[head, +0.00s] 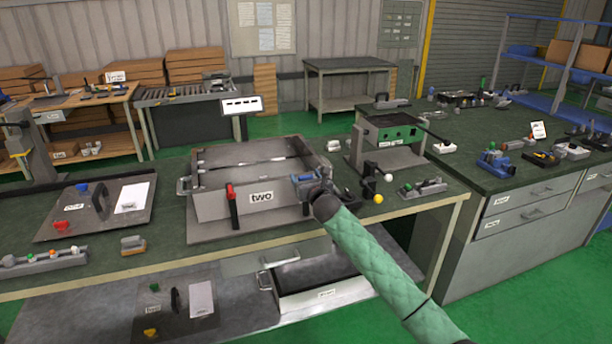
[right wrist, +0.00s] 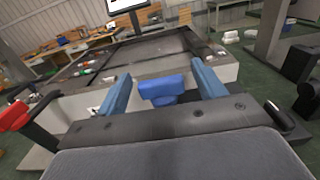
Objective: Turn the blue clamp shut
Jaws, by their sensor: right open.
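My right gripper (head: 306,183) is at the box's front right. In the right wrist view its two blue fingers (right wrist: 162,88) are spread apart. The handle of the blue clamp (right wrist: 163,92) shows between them, with a gap on both sides. In the head view the gripper mostly hides this clamp. My left gripper is not in view.
A board with a red and a blue knob (head: 112,222) lies left of the box. A green device (head: 396,136) on a stand is behind right. Small balls (head: 378,198) and a small fixture (head: 423,188) lie right of my gripper. A lower shelf holds another tray (head: 325,287).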

